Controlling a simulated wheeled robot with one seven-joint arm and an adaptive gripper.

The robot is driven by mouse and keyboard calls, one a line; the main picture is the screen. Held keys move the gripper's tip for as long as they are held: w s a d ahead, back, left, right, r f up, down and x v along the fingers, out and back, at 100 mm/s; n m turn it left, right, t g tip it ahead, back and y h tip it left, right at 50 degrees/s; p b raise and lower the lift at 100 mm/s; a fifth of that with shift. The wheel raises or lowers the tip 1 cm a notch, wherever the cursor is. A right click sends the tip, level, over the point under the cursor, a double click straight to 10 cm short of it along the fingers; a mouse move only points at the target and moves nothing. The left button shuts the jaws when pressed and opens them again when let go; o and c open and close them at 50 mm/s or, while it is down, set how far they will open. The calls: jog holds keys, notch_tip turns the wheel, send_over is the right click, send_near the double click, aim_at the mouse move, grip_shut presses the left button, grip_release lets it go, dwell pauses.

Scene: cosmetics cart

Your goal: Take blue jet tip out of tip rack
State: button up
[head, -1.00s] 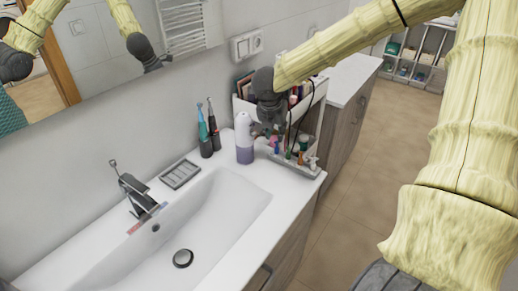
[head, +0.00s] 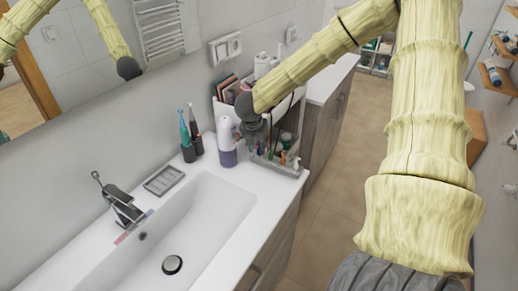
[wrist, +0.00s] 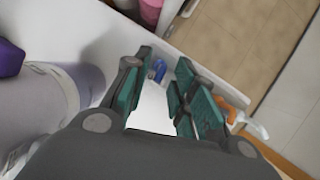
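The tip rack (head: 286,170) is a small light grey tray at the far right end of the white washbasin counter. It holds several small coloured tips, partly hidden by my gripper in the head view. My gripper (head: 254,138) hangs over the rack's left part. In the wrist view my gripper (wrist: 160,88) points down with its teal-padded fingers apart. A small blue tip (wrist: 157,69) shows between and just past the fingertips, with no clear contact. It looks like the blue jet tip. An orange and white item (wrist: 235,110) lies to the right of the fingers.
A white and purple bottle (head: 227,145) stands close left of my gripper; it fills the left of the wrist view (wrist: 45,105). Toothbrushes (head: 189,135) stand further left. A white organizer (head: 292,120) is behind the rack. The basin (head: 190,215) is empty.

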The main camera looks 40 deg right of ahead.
aim_at(258, 144)
jog(key=shift+p+x, duration=0.35)
jog(key=shift+x, duration=1.2)
jog(key=shift+r, duration=0.1)
jog(key=c, duration=0.4)
